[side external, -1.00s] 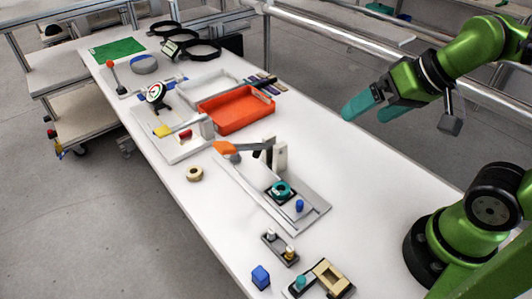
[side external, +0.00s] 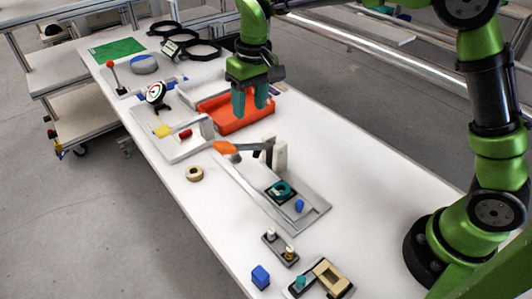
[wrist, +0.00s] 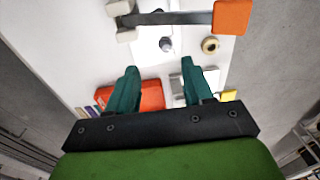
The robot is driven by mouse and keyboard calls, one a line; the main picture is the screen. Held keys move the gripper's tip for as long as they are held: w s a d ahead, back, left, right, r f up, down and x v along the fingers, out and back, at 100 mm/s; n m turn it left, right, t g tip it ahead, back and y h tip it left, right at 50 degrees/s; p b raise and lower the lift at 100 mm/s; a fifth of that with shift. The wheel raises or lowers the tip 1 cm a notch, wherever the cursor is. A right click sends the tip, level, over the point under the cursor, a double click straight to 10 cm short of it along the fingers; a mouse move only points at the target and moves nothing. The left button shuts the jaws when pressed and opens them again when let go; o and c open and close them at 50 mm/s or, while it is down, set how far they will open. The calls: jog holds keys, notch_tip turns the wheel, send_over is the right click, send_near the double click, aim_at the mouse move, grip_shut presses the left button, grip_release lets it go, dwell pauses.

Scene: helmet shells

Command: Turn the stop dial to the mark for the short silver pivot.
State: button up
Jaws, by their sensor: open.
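My gripper (side external: 250,109) is open and empty, its teal fingers pointing down above the orange tray. It also shows in the wrist view (wrist: 160,68) with a wide gap between the fingers. A round dial (side external: 157,93) with a white face and red marking stands tilted on a black stand left of the trays; its marks are too small to read. I cannot tell whether this is the stop dial. A small dark plate (side external: 279,246) near the front holds a silver pin (side external: 271,234) and a brass-coloured pin (side external: 289,254).
A lever press with an orange handle (side external: 226,148) stands mid-table; its base holds a teal ring (side external: 282,189) and a blue piece (side external: 299,206). The orange tray (side external: 226,124) lies under my gripper. A tan ring (side external: 195,174) and a blue block (side external: 260,276) lie nearby. The table's right side is clear.

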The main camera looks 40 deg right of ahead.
jog(key=shift+w+a, duration=0.9)
jog(key=shift+w, duration=1.75)
jog(key=shift+g+h, duration=0.3)
jog(key=shift+g, duration=0.1)
notch_tip(320, 180, down, 17)
jog(key=shift+r, duration=0.1)
grip_shut()
